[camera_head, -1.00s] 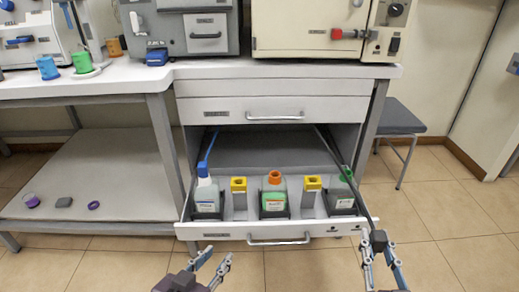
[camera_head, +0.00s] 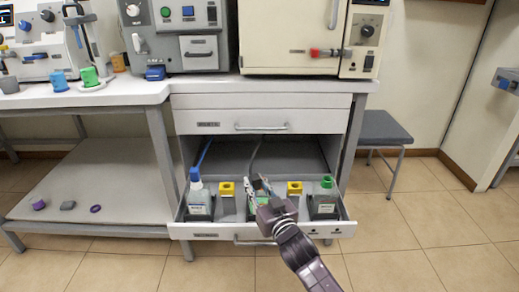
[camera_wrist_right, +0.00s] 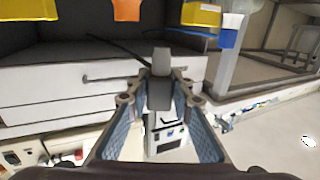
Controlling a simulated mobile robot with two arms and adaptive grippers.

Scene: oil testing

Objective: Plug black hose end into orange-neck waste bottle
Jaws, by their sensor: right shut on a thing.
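My right gripper (camera_head: 258,187) is over the middle of the open drawer, shut on the black hose end. In the right wrist view the grey-black hose end (camera_wrist_right: 160,78) sits between the fingertips. The black hose (camera_head: 254,153) runs from the back of the drawer to the gripper. The orange-neck waste bottle is mostly hidden behind my right gripper and arm in the head view; its orange neck (camera_wrist_right: 127,9) shows at the top of the wrist view, apart from the hose end. My left gripper is out of view.
A blue hose (camera_head: 203,152) is at the back left. Floor in front is clear.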

